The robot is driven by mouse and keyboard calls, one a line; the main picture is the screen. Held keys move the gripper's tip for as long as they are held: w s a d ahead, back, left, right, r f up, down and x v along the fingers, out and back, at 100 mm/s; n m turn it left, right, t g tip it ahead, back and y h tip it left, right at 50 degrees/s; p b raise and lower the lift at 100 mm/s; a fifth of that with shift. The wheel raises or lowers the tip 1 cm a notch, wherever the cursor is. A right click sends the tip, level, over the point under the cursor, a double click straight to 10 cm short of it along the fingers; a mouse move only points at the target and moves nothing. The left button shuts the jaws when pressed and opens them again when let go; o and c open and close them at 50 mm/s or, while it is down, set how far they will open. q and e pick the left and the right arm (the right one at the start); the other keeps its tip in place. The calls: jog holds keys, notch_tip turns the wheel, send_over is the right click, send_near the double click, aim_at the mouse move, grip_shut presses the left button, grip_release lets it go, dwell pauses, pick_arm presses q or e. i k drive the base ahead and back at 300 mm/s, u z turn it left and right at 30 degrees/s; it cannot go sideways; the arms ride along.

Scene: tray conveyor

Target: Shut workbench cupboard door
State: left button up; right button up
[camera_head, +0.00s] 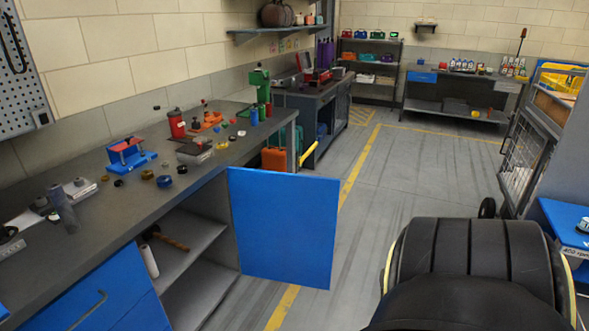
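The blue cupboard door (284,228) stands wide open, swung out from the workbench (110,205) over the floor. The cupboard behind it is open and shows a grey shelf (188,248) with a white roll and a brown, rod-like item on it. A blue front with a dark handle (88,311) is at the lower left of the same bench. Neither of my grippers is in view.
Tools, small cans and a blue vice-like device (128,155) lie on the bench top. An orange case (275,159) stands beyond the door. Grey floor (370,190) right of the door is clear. A wire-sided cage (528,150) stands at the right.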

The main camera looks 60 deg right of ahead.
aim_at(285, 223)
jog(key=z, duration=2.95)
jog(key=i, duration=4.8)
jog(key=u, duration=4.05)
jog(key=i, duration=0.55)
jog(key=u, duration=0.1)
